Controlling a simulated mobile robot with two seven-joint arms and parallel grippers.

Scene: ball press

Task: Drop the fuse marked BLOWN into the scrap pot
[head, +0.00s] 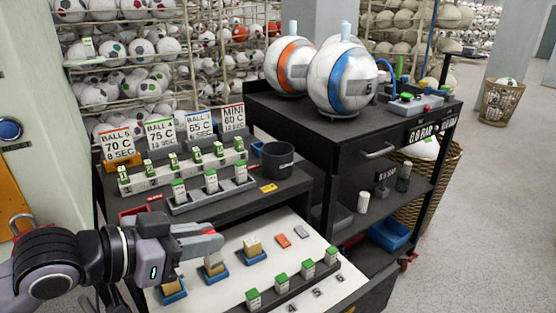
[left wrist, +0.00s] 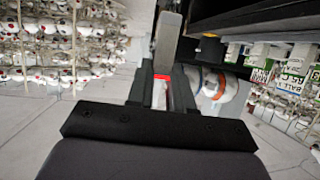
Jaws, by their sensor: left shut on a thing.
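My left gripper (head: 208,243) comes in from the left over the lower bench. It is shut on a small white piece with a red end, which looks like a fuse (left wrist: 160,92) between the fingers in the left wrist view. Its marking cannot be read, and the fingers hide much of it. A dark round pot (head: 277,161), the likely scrap pot, stands on the upper shelf, to the right of and beyond the gripper. Its label is not readable. White fuses with green tops stand in a rack (head: 200,199) on that shelf. My right gripper is not in view.
A white panel (head: 232,280) lies below the gripper, with blue sockets holding tan blocks and a front row of green-topped fuses. Sign cards (head: 160,133) stand behind the racks. A black cart (head: 338,135) with two balls stands close on the right. A red tray (head: 131,214) lies left.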

